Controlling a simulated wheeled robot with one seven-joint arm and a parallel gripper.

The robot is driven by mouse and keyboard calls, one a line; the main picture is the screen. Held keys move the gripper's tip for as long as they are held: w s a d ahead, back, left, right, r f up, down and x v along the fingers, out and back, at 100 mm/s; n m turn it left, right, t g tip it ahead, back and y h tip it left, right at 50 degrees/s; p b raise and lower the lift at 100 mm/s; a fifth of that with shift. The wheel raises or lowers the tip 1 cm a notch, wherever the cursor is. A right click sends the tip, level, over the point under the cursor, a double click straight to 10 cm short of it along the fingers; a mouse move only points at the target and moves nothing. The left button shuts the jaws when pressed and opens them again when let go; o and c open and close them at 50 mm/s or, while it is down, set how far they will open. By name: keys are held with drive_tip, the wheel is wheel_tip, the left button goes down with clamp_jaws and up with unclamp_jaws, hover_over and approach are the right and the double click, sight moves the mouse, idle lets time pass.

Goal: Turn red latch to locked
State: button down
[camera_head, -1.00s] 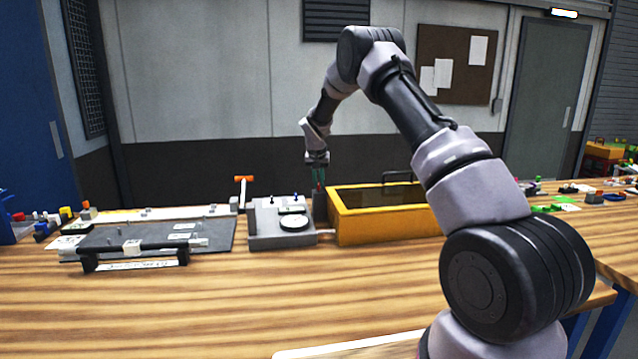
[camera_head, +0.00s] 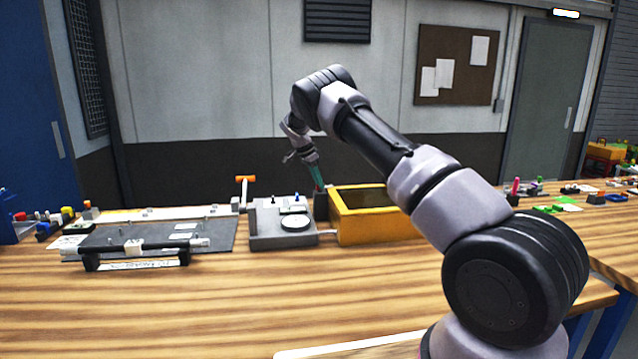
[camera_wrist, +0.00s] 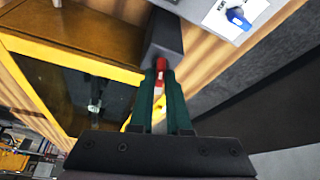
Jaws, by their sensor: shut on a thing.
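The red latch (camera_wrist: 161,65) shows in the wrist view, at the end of a dark grey block (camera_wrist: 165,38) beside the yellow box (camera_wrist: 75,53). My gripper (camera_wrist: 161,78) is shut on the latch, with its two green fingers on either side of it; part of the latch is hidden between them. In the head view my gripper (camera_head: 319,186) reaches down, tilted, to the dark block (camera_head: 320,206) at the box's left end. The yellow box (camera_head: 375,229) has a dark window. I cannot tell the latch's exact angle.
A grey device with a round dial (camera_head: 283,240) stands just left of the box. An orange-topped hammer-like tool (camera_head: 245,180) and a dark plate fixture (camera_head: 150,240) are further left. The front of the wooden table (camera_head: 280,305) is clear.

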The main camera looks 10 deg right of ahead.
drive_tip(key=shift+w+m+g, duration=0.15)
drive_tip(key=shift+m+g, duration=0.45)
drive_tip(key=shift+m, duration=1.1)
drive_tip(key=c, duration=0.9)
unclamp_jaws()
drive_tip(key=v, duration=1)
drive_tip(key=shift+a+r, duration=0.25)
drive_tip(key=shift+r, duration=0.05)
